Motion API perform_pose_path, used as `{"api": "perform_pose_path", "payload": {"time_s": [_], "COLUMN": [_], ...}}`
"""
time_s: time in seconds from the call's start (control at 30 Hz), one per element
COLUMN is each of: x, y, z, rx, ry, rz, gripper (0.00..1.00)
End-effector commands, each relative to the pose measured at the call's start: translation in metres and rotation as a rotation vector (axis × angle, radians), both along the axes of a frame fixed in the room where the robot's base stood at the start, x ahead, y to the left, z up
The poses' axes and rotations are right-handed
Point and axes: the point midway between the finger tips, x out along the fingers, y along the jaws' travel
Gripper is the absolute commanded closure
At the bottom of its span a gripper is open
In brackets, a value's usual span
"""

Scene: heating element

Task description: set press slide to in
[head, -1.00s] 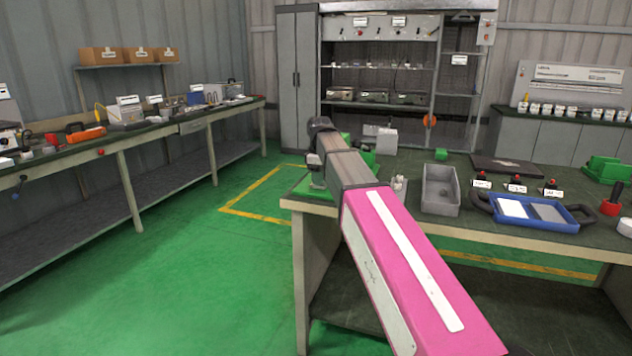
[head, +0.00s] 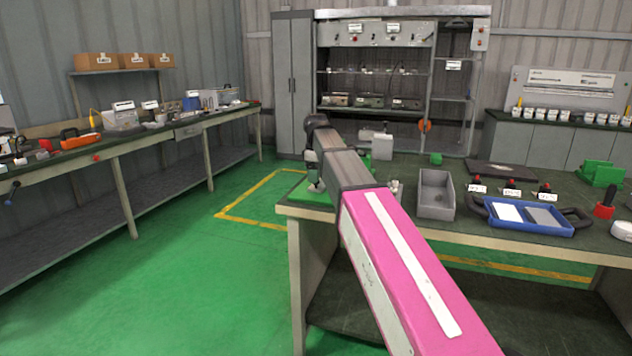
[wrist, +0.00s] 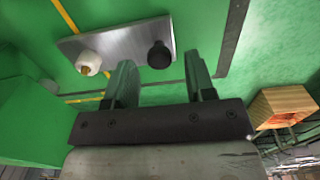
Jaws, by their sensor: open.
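In the wrist view my gripper (wrist: 160,66) is open, its two fingers apart with nothing between them. Beyond the fingertips lies a grey metal plate (wrist: 118,46) with a round black knob (wrist: 159,55) and a white knob (wrist: 88,62). The black knob appears between the fingertips, apart from them as far as I can tell. I cannot tell for sure which part is the press slide. In the head view a green base (head: 312,193) shows at the bench's left corner, partly behind my arm.
A green block (wrist: 28,115) stands close on the left in the wrist view. On the bench (head: 410,222) are a grey bin (head: 435,195), a blue tray (head: 528,216) and a white-grey box (head: 382,147). Open green floor (head: 200,285) lies left of the bench.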

Motion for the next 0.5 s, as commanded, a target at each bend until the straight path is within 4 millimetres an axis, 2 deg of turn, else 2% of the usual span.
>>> {"api": "perform_pose_path", "payload": {"time_s": [0.1, 0.3, 0.5], "x": [0.001, 0.001, 0.001], "y": [0.000, 0.000, 0.000], "z": [0.024, 0.057, 0.078], "rx": [0.000, 0.001, 0.000], "ry": [-0.002, -0.001, -0.001], "rz": [0.000, 0.000, 0.000], "gripper": [0.50, 0.50, 0.50]}}
